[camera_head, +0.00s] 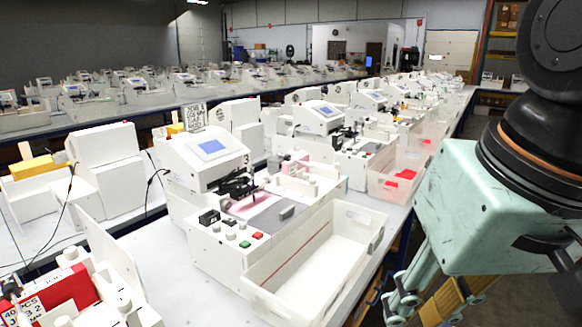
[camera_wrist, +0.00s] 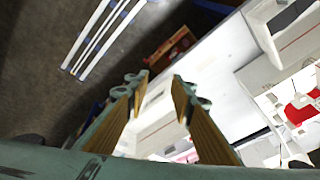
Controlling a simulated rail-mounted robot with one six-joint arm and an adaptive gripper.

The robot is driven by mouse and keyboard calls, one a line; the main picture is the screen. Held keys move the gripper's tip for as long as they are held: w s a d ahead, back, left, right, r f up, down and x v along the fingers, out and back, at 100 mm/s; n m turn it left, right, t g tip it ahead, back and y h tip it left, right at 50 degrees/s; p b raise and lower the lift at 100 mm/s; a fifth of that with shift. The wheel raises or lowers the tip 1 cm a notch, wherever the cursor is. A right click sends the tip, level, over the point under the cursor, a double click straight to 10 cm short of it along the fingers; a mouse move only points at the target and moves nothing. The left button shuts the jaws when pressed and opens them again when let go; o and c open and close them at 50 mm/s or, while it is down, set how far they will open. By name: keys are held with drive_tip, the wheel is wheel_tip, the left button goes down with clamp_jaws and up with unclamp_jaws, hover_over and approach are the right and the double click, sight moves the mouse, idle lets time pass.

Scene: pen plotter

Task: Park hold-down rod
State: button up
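The plotter station (camera_head: 210,165) is a white machine with a blue screen and the number 3, left of centre in the head view. A black mechanism (camera_head: 238,187) sits above its pink and grey work bed (camera_head: 262,210). I cannot single out the hold-down rod among these small parts. My gripper (camera_wrist: 160,84) is open and empty in the wrist view, with its two tan-padded fingers apart. In the head view it hangs at the lower right, off the bench edge and right of the station, partly cut off by the frame.
A clear bin (camera_head: 345,225) stands at the station's front. Another bin (camera_head: 385,190) with red pieces is behind it. Green and red buttons (camera_head: 252,238) are on the front panel. More stations line the bench. A red box (camera_head: 60,295) is at the lower left.

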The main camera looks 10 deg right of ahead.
drive_tip(key=w+a+r+m+g+y+p, duration=0.1)
drive_tip(key=w+a+m+y, duration=0.25)
drive_tip(key=w, duration=0.65)
drive_tip(key=w+a+r+m+y, duration=0.15)
drive_tip(key=w+a, duration=0.25)
drive_tip(key=w, duration=0.5)
drive_tip(key=w+a+m+g+y+p, duration=0.1)
drive_tip(key=w+a+m+y, duration=0.25)
drive_tip(key=w, duration=0.65)
drive_tip(key=w+d+f+m+t+y, duration=0.1)
drive_tip(key=w+m, duration=0.2)
drive_tip(key=w, duration=0.6)
drive_tip(key=w+d+f+m+t+y, duration=0.1)
drive_tip(key=w+d+m+t+y, duration=0.15)
drive_tip(key=w, duration=0.65)
drive_tip(key=m+t+p, duration=0.2)
drive_tip(key=m+t, duration=0.5)
drive_tip(key=m, duration=0.2)
approach(310, 166)
drive_tip(key=v, duration=0.3)
drive_tip(key=shift+w+d+f, duration=0.2)
drive_tip(key=shift+d+f, duration=0.2)
drive_tip(key=shift+r+b+x, duration=0.15)
drive_tip(key=shift+b+x, duration=0.25)
drive_tip(key=shift+x, duration=3.05)
drive_tip(key=shift+r+b+x, duration=0.15)
drive_tip(key=shift+b+x, duration=0.25)
drive_tip(key=shift+x, duration=3.05)
